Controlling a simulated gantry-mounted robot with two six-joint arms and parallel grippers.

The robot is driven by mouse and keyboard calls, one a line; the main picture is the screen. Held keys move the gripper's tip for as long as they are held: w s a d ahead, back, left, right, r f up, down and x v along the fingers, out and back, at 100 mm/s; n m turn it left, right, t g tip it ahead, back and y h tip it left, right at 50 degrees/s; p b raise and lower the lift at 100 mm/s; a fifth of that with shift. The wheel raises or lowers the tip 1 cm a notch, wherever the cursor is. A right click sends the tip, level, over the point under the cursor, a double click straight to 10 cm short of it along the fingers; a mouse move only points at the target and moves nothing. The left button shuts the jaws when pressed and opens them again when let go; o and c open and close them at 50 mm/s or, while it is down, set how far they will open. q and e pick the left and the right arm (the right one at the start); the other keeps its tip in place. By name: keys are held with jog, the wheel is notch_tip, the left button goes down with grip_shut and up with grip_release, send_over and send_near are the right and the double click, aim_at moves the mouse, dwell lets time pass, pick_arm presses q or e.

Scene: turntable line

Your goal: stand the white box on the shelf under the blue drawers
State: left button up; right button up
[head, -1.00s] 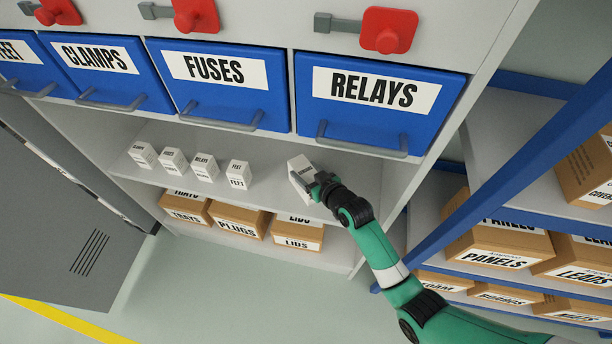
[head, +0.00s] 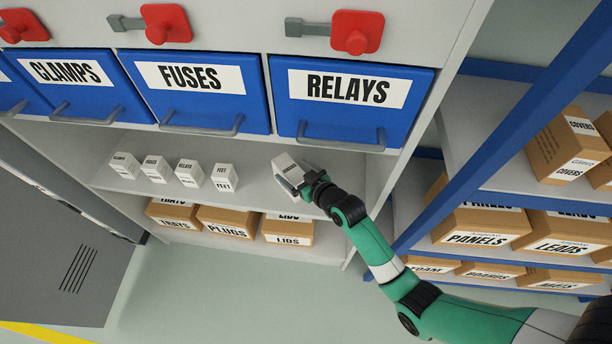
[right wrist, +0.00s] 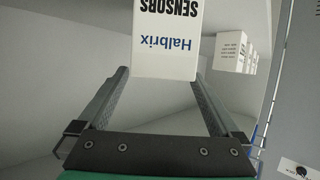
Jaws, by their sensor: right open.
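The white box (head: 285,168) stands on the shelf (head: 255,200) under the blue RELAYS drawer (head: 345,105), at the right end of the row of small white boxes. In the right wrist view the white box (right wrist: 166,45) reads "Halbrix" and "SENSORS", with the print upside down in the picture. My right gripper (head: 298,184) is at the box's near side. Its fingers (right wrist: 161,76) are open, with the tips near the box's two sides; contact cannot be told. My left gripper is not in view.
Several small white boxes, including the FEET box (head: 225,177), stand in a row to the left. Cardboard boxes such as LIDS (head: 288,232) sit on the shelf below. The drawer handle (head: 340,143) hangs above the gripper. A blue rack upright (head: 500,150) stands to the right.

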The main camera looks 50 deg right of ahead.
jog(key=p+v, duration=0.3)
jog(key=v, duration=0.6)
jog(key=shift+s+p, duration=0.4)
jog(key=shift+a+r, duration=0.15)
jog(key=shift+r, duration=0.05)
